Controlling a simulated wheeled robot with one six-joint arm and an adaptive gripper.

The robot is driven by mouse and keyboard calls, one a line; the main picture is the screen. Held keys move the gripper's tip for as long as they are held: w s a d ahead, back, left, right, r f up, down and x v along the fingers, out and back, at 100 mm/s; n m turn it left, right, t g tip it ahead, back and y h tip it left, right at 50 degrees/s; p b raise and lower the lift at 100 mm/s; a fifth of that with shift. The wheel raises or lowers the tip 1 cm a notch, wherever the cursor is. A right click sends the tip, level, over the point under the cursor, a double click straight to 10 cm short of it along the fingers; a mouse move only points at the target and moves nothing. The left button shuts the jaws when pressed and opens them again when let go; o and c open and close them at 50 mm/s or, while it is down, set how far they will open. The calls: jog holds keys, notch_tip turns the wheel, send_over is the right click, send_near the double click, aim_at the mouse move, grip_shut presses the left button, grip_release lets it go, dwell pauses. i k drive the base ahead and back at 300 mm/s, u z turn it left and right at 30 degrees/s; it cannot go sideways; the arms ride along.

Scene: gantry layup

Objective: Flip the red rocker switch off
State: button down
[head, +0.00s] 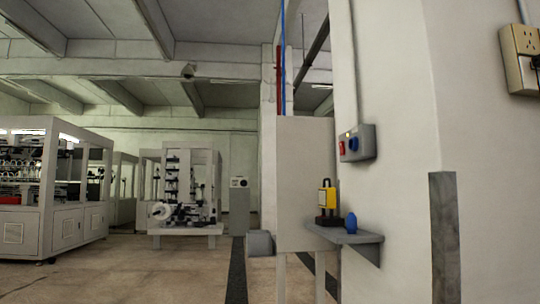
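A grey control box (366,143) is mounted on the side of the white pillar, right of centre. The red rocker switch (342,148) is on its left-facing front, seen at a steep angle. Whether it is tipped on or off is too small to tell. My gripper is not in view.
Below the box, a grey shelf (362,238) juts from the pillar and holds a yellow-and-black device (327,200) and a small blue object (351,223). A grey post (445,240) stands at right. Open floor (150,275) lies at left before machines.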

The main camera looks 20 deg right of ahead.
aim_at(342, 143)
jog(key=z, duration=0.05)
jog(key=i, duration=1.35)
jog(key=z, duration=0.95)
jog(key=i, duration=0.5)
jog(key=z, duration=0.2)
